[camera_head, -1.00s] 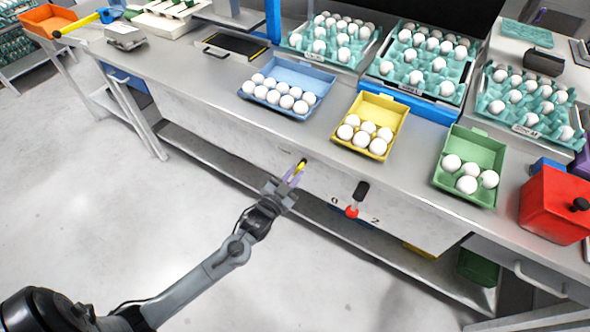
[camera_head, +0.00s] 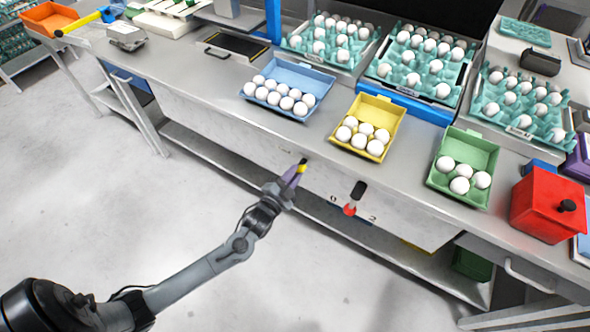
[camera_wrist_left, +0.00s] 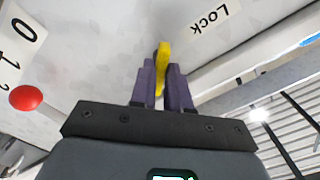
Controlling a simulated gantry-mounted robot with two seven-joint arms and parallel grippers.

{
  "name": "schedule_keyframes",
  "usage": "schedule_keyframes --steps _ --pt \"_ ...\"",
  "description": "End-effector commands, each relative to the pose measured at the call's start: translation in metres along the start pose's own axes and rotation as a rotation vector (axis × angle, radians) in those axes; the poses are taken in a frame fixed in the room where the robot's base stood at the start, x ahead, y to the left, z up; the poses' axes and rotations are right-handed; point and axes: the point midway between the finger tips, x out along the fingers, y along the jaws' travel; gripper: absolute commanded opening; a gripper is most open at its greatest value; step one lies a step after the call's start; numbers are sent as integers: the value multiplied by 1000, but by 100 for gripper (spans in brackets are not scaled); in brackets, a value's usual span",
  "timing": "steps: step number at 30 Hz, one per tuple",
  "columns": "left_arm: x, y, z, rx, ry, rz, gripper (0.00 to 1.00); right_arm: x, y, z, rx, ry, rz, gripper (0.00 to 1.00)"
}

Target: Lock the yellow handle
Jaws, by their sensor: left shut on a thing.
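The yellow handle (camera_wrist_left: 163,60) is on the pale front panel under the counter, close to the printed word Lock (camera_wrist_left: 208,19). It also shows in the head view as a small yellow piece (camera_head: 301,168) with a dark end. My left gripper (camera_wrist_left: 163,78) is shut on the handle, with a purple finger on each side of it. In the head view my left gripper (camera_head: 297,172) reaches the panel from the lower left. The handle's base is partly hidden by the fingers. My right gripper is not in view.
Blue (camera_head: 318,79), yellow (camera_head: 396,105) and green (camera_head: 488,154) egg trays sit on the counter above. A red box (camera_head: 535,199) stands at the right.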

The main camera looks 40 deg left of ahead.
Motion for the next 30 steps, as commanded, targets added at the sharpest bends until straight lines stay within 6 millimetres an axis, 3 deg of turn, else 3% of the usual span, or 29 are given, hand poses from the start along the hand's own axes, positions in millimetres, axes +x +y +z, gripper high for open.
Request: schedule_keyframes --steps 13,24,30 --pt "0 0 0 46 -2 3 4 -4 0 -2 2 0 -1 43" --pt "0 -1 0 361 -2 5 4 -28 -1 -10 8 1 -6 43" --pt "0 0 1 432 -2 2 4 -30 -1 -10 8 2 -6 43"
